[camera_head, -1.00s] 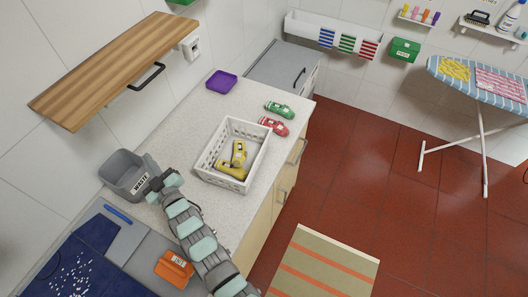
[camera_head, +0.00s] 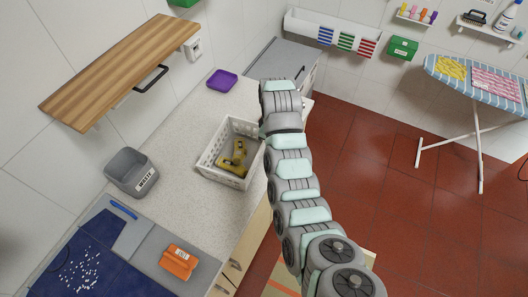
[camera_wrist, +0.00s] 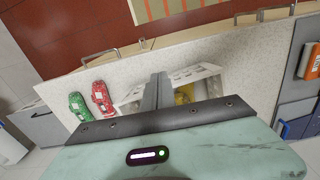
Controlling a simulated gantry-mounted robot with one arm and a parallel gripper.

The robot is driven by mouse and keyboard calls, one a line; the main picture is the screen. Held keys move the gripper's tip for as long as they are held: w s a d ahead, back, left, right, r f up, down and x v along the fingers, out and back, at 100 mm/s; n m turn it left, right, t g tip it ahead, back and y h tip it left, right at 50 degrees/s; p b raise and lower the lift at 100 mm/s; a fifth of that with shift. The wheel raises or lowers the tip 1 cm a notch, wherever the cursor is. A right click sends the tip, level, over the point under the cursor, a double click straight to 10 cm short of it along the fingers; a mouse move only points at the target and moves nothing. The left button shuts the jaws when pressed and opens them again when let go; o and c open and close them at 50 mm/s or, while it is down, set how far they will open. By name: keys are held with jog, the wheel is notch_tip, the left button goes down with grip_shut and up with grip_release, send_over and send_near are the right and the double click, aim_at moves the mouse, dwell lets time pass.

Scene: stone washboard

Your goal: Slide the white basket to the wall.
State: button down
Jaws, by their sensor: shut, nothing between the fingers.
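The white basket (camera_head: 222,178) stands on the speckled counter, with a yellow item (camera_head: 236,160) inside. My arm hides its right side in the head view. Bare counter lies between the basket and the tiled wall (camera_head: 190,82) at the left. In the wrist view, my gripper (camera_wrist: 158,88) is shut and empty. Its fingers overlap the basket (camera_wrist: 196,73), which shows on both sides of them; I cannot tell whether they touch it. The fingertips are hidden in the head view.
A green bottle (camera_wrist: 78,106) and a red bottle (camera_wrist: 101,97) lie beside the basket. A purple tray (camera_head: 221,79) and a grey waste bin (camera_head: 131,172) stand along the wall. A wooden shelf (camera_head: 120,70) with a black handle overhangs the counter.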

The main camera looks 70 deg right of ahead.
jog(key=w+f, duration=0.4)
jog(key=f, duration=0.5)
jog(key=shift+d+f, duration=0.25)
jog(key=shift+f, duration=0.15)
dwell(0.6)
